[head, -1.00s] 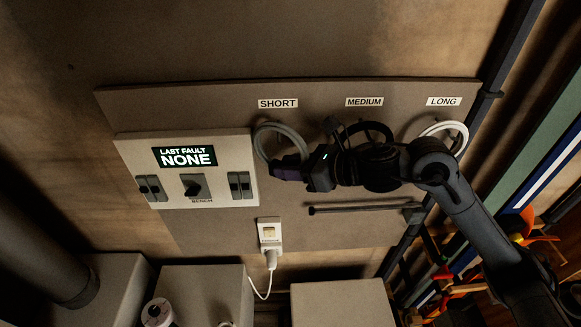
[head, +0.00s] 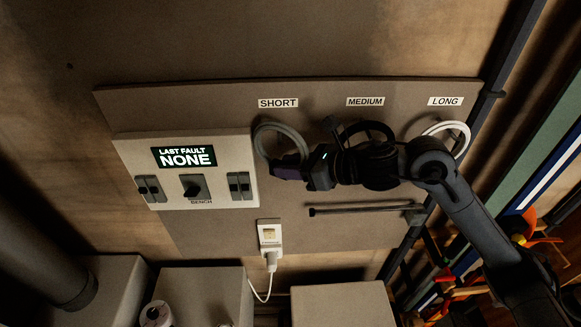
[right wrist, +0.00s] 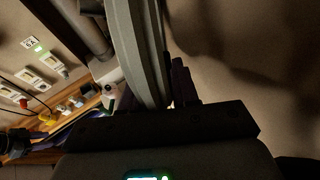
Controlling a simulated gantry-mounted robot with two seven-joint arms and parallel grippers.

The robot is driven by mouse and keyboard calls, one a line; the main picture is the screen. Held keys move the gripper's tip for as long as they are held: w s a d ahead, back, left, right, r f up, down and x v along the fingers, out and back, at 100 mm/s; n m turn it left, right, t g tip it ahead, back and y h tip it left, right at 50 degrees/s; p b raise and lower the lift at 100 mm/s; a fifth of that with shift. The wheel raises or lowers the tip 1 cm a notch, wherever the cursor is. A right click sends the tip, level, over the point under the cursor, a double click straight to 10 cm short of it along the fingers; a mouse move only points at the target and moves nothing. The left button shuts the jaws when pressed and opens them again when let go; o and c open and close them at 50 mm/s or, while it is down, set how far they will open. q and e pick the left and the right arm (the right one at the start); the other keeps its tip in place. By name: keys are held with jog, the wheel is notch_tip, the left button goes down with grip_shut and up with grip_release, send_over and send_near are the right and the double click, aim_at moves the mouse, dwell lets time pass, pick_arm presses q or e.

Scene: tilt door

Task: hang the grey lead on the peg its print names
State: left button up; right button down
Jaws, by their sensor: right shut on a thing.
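The grey lead (head: 262,131) is a coiled loop just below the SHORT label (head: 278,103) on the wall board. My right gripper (head: 286,170) is shut on the lower right part of the loop. In the right wrist view the grey strands (right wrist: 146,45) run down between the fingers (right wrist: 152,97). I cannot read any print on the lead. The peg under SHORT is hidden or too dark to make out, so I cannot tell whether the loop rests on it. My left gripper is not in view.
A black coil (head: 381,126) hangs under MEDIUM (head: 365,101), partly behind my right arm. A white coil (head: 461,129) hangs under LONG (head: 445,101). A panel (head: 225,143) reading LAST FAULT NONE is left of the lead. A dark bar (head: 360,209) and a plugged socket (head: 269,236) are below.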

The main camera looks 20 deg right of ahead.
dwell(0.3)
jog(key=shift+w+f+b, duration=0.1)
jog(key=shift+w+b, duration=0.05)
jog(key=shift+b, duration=0.15)
dwell(0.5)
dwell(0.5)
jog(key=c, duration=0.8)
grip_release()
jog(key=shift+f, duration=0.1)
jog(key=shift+d, duration=0.1)
